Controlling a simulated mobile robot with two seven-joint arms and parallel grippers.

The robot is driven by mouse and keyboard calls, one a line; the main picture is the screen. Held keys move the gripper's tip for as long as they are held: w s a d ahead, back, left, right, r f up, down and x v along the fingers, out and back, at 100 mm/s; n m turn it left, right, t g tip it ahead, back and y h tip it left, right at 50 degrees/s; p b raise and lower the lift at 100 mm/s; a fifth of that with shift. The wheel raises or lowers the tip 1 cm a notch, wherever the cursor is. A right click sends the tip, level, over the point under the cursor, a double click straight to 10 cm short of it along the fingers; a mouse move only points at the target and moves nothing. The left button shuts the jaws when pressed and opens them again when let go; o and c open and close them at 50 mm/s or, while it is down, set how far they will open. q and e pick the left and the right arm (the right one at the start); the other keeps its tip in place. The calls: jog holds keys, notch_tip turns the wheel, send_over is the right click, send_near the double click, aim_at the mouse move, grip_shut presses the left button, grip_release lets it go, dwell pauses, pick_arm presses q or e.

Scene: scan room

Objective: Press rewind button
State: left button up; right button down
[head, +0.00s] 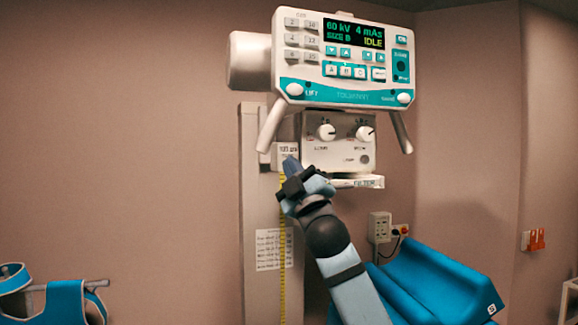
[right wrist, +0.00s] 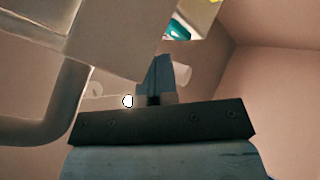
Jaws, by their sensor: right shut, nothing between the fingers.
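The control panel (head: 350,97) is white and teal, with a display reading 60 kV, 4 mAs, SIZE B and IDLE. It carries several small buttons, and the lettering is too small to tell which one is the rewind button. My right gripper (head: 291,164) is below the panel, its fingertips pointing up in front of a small white labelled box (head: 282,150) on the column; whether they touch it, I cannot tell. In the right wrist view, the right gripper's fingers (right wrist: 157,75) are together with nothing between them. My left gripper is not in view.
Under the panel is a box with knobs (head: 345,155), and angled handles (head: 271,127) hang at the panel's sides. The column (head: 252,190) carries a yellow tape. A blue cradle (head: 435,285) stands at lower right and a blue padded item (head: 65,300) at lower left.

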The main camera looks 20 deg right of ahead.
jog(key=shift+w, duration=0.2)
dwell(0.4)
jog(key=shift+w, duration=0.25)
jog(key=shift+w, duration=0.35)
dwell(0.7)
jog(key=shift+s, duration=0.85)
jog(key=s, duration=0.5)
jog(key=shift+d+p, duration=0.1)
jog(key=shift+p, duration=0.3)
